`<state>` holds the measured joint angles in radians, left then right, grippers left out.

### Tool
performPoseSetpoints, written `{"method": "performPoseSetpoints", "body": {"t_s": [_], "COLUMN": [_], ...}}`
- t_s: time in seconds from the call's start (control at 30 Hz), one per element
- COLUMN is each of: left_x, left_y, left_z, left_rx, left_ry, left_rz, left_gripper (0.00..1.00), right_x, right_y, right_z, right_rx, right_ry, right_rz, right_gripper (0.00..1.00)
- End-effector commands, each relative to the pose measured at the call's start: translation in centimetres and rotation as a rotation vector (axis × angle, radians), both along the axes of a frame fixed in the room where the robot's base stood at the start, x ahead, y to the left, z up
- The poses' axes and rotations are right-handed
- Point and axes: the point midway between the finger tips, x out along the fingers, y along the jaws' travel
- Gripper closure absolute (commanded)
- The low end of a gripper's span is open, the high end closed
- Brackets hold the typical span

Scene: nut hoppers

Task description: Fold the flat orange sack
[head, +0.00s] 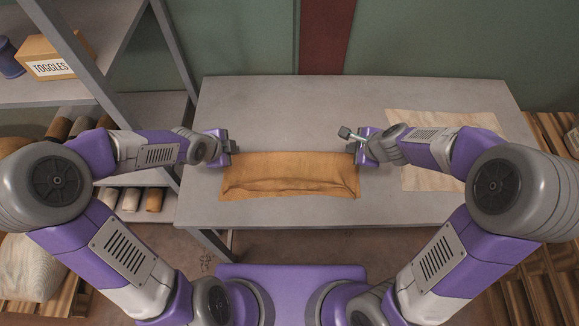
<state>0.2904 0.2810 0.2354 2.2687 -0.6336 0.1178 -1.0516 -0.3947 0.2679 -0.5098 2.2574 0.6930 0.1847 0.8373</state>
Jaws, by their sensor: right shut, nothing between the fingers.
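The orange sack (288,173) lies on the grey table in front of me as a wide, short rectangle. A wrinkled ridge or layer edge runs across it near its front side; I cannot tell which. My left gripper (231,148) is at the sack's far left corner, and its fingers are too small and dark to read. My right gripper (350,139) is at the far right corner, shut and empty. I cannot tell whether either gripper touches the cloth.
The grey table (270,110) is clear behind the sack. A pale flat sack (420,178) lies on its right side, partly under my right arm. Shelves on the left hold a cardboard box (52,62) marked TOGGLES and several rolled cloths (131,199). Wooden pallets (545,135) stand at the right.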

Motion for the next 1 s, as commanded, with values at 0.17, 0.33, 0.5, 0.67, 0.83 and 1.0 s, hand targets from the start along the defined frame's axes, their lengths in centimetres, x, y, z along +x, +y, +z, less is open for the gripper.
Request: {"method": "performPoseSetpoints", "body": {"t_s": [0.17,0.33,0.5,0.67,0.83,1.0], "left_x": [-0.03,-0.04,-0.03,-0.03,-0.02,0.0], "left_y": [-0.03,-0.01,-0.01,0.0,0.0,0.05], "left_z": [-0.2,-0.21,-0.2,-0.2,-0.19,-0.01], "left_rx": [0.0,0.0,0.0,0.0,0.0,0.0], "left_ry": [0.001,0.001,0.001,0.001,0.001,0.0], "left_rz": [-0.001,0.0,0.0,0.0,0.0,0.001], "left_gripper": [1.0,1.0,1.0,1.0,1.0,1.0], "right_x": [0.0,0.0,-0.02,-0.02,0.0,0.03], "right_y": [0.0,0.0,-0.07,-0.03,-0.01,0.09], "right_z": [0.14,0.12,-0.24,-0.68,-0.7,-0.46], "right_rx": [0.0,0.0,0.001,0.001,0.0,0.0], "right_ry": [0.0,0.0,0.002,0.002,0.0,-0.002], "right_rz": [0.0,0.0,-0.004,-0.002,-0.001,0.002], "right_gripper": [1.0,1.0,1.0,1.0,1.0,1.0]}}
